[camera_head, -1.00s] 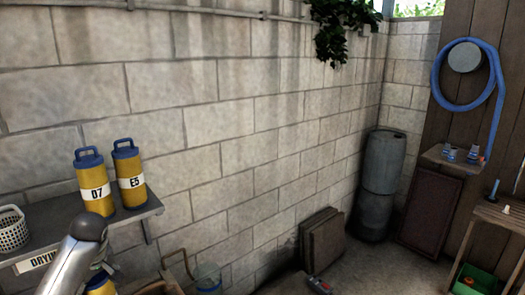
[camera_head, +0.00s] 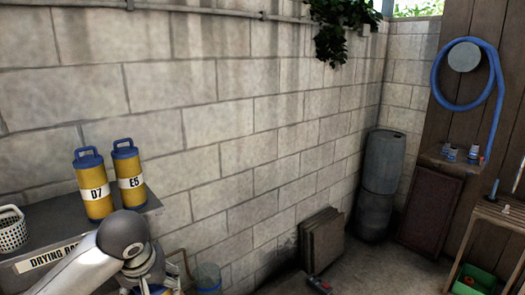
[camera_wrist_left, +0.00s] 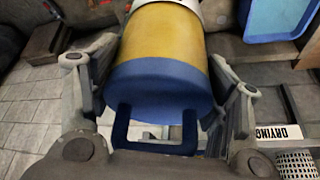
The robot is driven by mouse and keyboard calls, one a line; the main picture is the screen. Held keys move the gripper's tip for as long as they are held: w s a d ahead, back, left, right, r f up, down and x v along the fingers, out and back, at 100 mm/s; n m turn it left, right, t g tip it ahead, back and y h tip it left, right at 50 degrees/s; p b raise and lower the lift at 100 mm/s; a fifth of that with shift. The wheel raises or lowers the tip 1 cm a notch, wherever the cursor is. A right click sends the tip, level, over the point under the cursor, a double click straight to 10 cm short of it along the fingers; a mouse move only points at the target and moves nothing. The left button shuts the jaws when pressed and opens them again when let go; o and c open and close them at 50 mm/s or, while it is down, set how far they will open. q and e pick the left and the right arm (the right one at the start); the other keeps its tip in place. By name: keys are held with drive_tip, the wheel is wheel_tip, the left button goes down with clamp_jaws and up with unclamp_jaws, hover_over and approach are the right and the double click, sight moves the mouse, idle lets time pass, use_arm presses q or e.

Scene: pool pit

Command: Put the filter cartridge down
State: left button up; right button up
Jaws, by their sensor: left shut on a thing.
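A yellow filter cartridge (camera_wrist_left: 165,40) with a blue end cap and blue handle fills the middle of the left wrist view. My left gripper (camera_wrist_left: 160,95) is shut on it, one finger on each side, near the blue end. A bit of its white band shows at the top edge; its far end is out of view. In the head view my left arm covers the right part of the drying rack shelf's front (camera_head: 45,258), and the gripper (camera_head: 148,275) is at the bottom edge, mostly cut off. Two similar cartridges, D7 (camera_head: 96,205) and E5 (camera_head: 132,188), stand upright on the shelf. My right gripper is not in view.
A white basket (camera_head: 12,232) stands at the shelf's left end. Brown panels (camera_head: 322,240) lean on the block wall. A blue tray (camera_wrist_left: 275,18) shows in the left wrist view.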

use_arm(q)
drive_tip(key=s+d+f+m+h, duration=0.1)
drive_tip(key=s+d+f+m, duration=0.2)
drive_tip(key=s, duration=0.4)
drive_tip(key=f+b, duration=0.2)
drive_tip(key=b, duration=0.1)
drive_tip(key=d+f+b, duration=0.1)
drive_tip(key=f+b, duration=0.2)
drive_tip(key=shift+r, duration=0.1)
